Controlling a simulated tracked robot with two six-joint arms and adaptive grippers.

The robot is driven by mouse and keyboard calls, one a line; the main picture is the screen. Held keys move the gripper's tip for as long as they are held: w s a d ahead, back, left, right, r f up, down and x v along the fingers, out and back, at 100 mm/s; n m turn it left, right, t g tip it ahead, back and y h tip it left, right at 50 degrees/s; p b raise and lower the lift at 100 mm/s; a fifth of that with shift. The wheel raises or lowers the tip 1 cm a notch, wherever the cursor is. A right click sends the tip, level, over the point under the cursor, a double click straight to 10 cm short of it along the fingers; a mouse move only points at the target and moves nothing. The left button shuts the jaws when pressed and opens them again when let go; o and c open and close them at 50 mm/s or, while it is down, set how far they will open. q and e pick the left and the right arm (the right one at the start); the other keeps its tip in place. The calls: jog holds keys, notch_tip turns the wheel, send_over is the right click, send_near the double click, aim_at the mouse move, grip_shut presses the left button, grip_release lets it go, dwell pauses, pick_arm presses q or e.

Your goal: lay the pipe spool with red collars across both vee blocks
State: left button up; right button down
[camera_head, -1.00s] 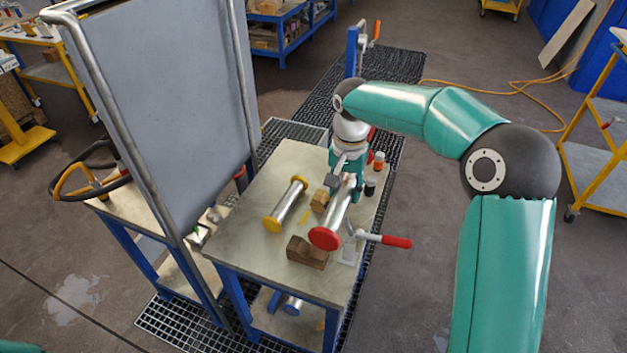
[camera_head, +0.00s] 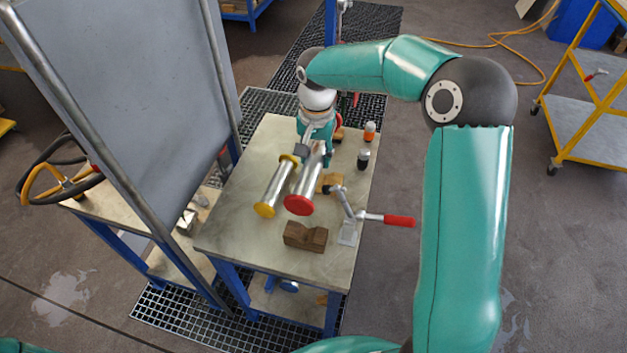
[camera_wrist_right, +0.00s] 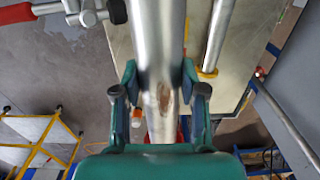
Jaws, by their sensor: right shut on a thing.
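My right gripper (camera_head: 314,156) is shut around the silver pipe spool with red collars (camera_head: 308,182). Its near red collar (camera_head: 299,205) faces the head camera. In the wrist view, the spool's tube (camera_wrist_right: 158,45) runs between my right fingers (camera_wrist_right: 158,90). The near wooden vee block (camera_head: 305,236) shows whole and empty, in front of the red collar. The far vee block (camera_head: 331,182) is partly hidden behind the spool, which appears to be above the table; its exact height is unclear. My left gripper is out of view.
A spool with yellow collars (camera_head: 276,186) lies close to the left of the held spool. A toggle clamp with a red handle (camera_head: 398,221) stands at the table's right edge. Small bottles (camera_head: 363,158) stand farther back. A tall grey panel (camera_head: 125,95) rises on the left.

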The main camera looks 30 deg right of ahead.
notch_tip(320, 180, down, 10)
jog(key=b, duration=0.3)
jog(key=shift+w+d+f, duration=0.15)
jog(key=shift+w+f, duration=0.05)
jog(key=shift+w, duration=0.1)
jog(key=shift+s, duration=0.1)
jog(key=shift+t+y, duration=0.6)
jog(key=shift+t, duration=0.1)
jog(key=shift+f+b, duration=3.4)
jog(key=shift+b, duration=0.8)
jog(key=shift+s+f+b, duration=0.1)
jog(key=shift+f+b, duration=0.3)
